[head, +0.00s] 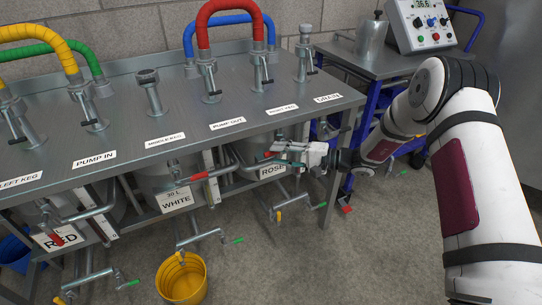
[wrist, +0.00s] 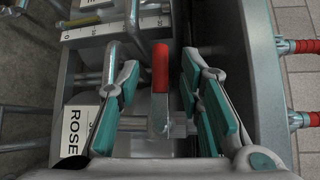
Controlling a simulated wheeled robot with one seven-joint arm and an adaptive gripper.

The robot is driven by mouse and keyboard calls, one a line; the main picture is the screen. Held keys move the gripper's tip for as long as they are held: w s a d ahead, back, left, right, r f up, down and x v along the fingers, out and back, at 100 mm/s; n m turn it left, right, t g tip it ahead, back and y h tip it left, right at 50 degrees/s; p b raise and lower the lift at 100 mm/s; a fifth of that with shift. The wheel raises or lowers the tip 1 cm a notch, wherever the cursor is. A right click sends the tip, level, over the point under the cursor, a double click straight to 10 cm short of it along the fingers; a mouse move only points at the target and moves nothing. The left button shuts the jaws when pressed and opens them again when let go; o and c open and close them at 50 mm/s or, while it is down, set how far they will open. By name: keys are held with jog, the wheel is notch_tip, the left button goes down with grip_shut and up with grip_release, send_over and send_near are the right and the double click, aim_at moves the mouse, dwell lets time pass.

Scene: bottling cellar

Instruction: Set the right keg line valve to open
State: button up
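The right keg line valve has a red lever (head: 267,155) on a metal pipe below the table edge, near the ROSE keg (head: 272,170). My gripper (head: 288,154) is at this lever, coming in from the right. In the wrist view the red lever (wrist: 160,68) stands between the teal finger pads of my gripper (wrist: 160,92), with a gap on each side. The gripper is open and holds nothing. In the head view the fingers partly hide the valve body.
The steel table (head: 120,125) is just above my gripper. Another red-handled valve (head: 198,176) is to the left, by the WHITE keg (head: 176,199). Green-handled taps (head: 238,240) hang lower. A yellow bucket (head: 182,280) stands on the floor. A blue-framed cart (head: 365,65) is behind.

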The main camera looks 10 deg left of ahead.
aim_at(274, 154)
jog(key=shift+x, duration=1.8)
grip_shut()
